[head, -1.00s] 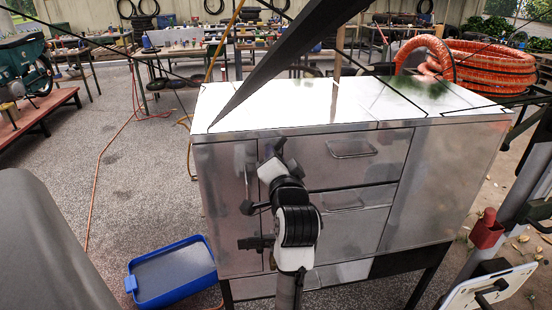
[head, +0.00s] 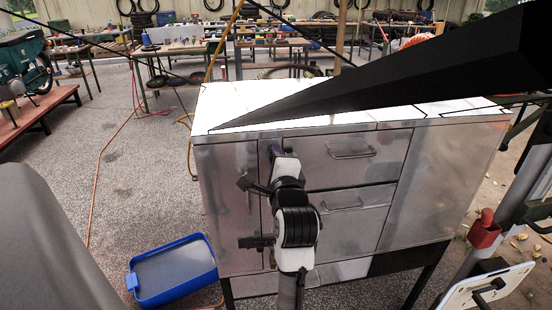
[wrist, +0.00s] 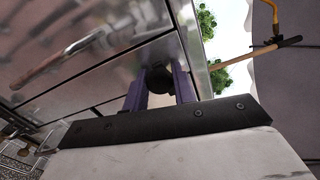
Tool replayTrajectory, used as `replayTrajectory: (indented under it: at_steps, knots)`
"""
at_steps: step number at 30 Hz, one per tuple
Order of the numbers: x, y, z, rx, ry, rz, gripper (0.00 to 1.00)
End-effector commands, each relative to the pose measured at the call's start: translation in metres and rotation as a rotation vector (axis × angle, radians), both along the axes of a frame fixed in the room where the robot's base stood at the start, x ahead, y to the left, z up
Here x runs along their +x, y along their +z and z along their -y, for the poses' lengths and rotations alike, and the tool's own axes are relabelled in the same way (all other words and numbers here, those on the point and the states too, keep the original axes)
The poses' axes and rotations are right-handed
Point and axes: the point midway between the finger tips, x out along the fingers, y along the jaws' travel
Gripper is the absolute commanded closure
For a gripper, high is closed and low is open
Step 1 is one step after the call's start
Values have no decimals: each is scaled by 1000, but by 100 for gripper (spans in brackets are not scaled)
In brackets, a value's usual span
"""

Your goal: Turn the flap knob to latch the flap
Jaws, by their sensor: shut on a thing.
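A dark round knob (wrist: 158,79) sits between the two purple-grey fingers of my gripper (wrist: 160,88) in the wrist view. The fingers are shut on its sides. The knob is at a shiny metal panel of the cabinet. In the head view my arm stands in front of the cabinet's upper left part (head: 225,175), with my gripper (head: 273,150) near the seam beside the top drawer. My wrist hides the knob there. Which panel is the flap, and whether it is latched, I cannot tell.
The metal cabinet (head: 445,180) has drawers with bar handles (head: 350,149). A large black wedge shape (head: 400,85) crosses above its top. A blue tray (head: 172,270) lies on the floor at left. A red-capped post (head: 485,232) stands at right. The floor at left is open.

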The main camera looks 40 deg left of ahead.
Motion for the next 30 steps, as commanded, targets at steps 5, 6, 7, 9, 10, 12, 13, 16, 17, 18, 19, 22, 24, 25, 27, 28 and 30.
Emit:
replayTrajectory:
  at_steps: [5,6,7,9,10,12,13,16,17,18,19,22,24,25,27,28,30]
  knots:
    - [0,1,0,42,-2,-44,96]
    - [0,1,0,48,-2,-51,96]
    - [0,1,0,52,-2,-55,96]
    - [0,1,0,58,-2,-62,96]
    - [0,1,0,61,-2,-65,96]
    - [0,1,0,64,-2,-69,96]
    - [0,1,0,65,-2,-70,96]
    - [0,1,0,65,-2,-71,96]
    - [1,2,0,65,-2,-71,96]
    - [1,2,0,65,-1,-70,96]
    - [1,2,0,65,-1,-70,96]
    - [0,2,0,65,-1,-70,96]
    - [0,2,0,65,-1,-69,68]
    - [0,2,0,65,-1,-70,64]
    - [0,1,0,65,-1,-70,55]
    - [0,1,0,64,-1,-70,52]
    - [0,1,0,64,-1,-70,52]
